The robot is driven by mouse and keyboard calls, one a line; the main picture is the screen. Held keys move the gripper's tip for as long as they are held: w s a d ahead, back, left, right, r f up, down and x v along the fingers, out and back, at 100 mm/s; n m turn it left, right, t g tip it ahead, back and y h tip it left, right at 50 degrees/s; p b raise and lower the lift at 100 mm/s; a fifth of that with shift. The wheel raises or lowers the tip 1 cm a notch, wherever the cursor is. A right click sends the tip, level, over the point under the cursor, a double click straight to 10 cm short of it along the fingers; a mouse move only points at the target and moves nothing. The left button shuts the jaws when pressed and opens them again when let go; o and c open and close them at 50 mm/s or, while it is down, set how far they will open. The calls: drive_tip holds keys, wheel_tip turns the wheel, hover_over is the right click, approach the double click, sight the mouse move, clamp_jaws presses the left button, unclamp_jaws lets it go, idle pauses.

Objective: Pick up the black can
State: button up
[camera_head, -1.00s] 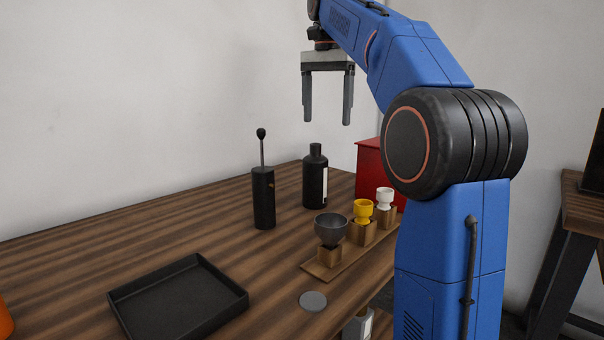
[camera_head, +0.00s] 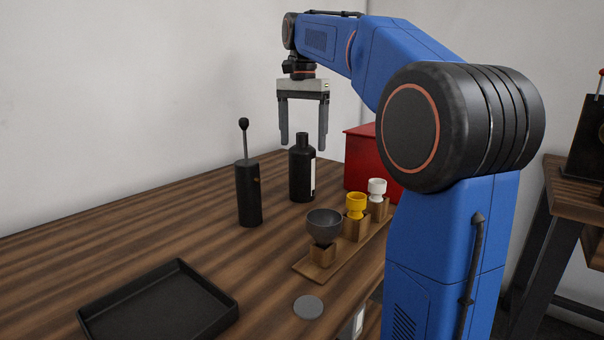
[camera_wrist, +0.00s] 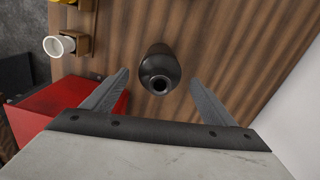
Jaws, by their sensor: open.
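The black can (camera_head: 301,176) is bottle-shaped, with a narrow neck and a white label on its right side. It stands upright on the wooden table (camera_head: 150,222) near the back. My gripper (camera_head: 303,147) points down with its fingers apart and empty, and in the head view it appears just above the can's neck. In the wrist view the can (camera_wrist: 160,63) is seen from above, with its open neck between the lines of the two fingers. I cannot tell whether the fingertips have reached the neck's height.
A black cylinder with a lever (camera_head: 249,195) stands left of the can. A red box (camera_head: 368,158) is close on the right. A wooden stand (camera_head: 318,272) holds a dark bowl, a yellow cup and a white cup. A black tray (camera_head: 160,305) and a grey disc (camera_head: 308,307) lie in front.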

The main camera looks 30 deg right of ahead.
sight(302, 161)
drive_tip(key=shift+s+a+f, duration=0.1)
drive_tip(key=shift+f, duration=1.7)
drive_tip(key=shift+s+a+f, duration=0.1)
drive_tip(key=shift+f, duration=1.65)
drive_tip(key=shift+w, duration=0.1)
drive_tip(key=c, duration=1.8)
drive_tip(key=shift+r, duration=0.1)
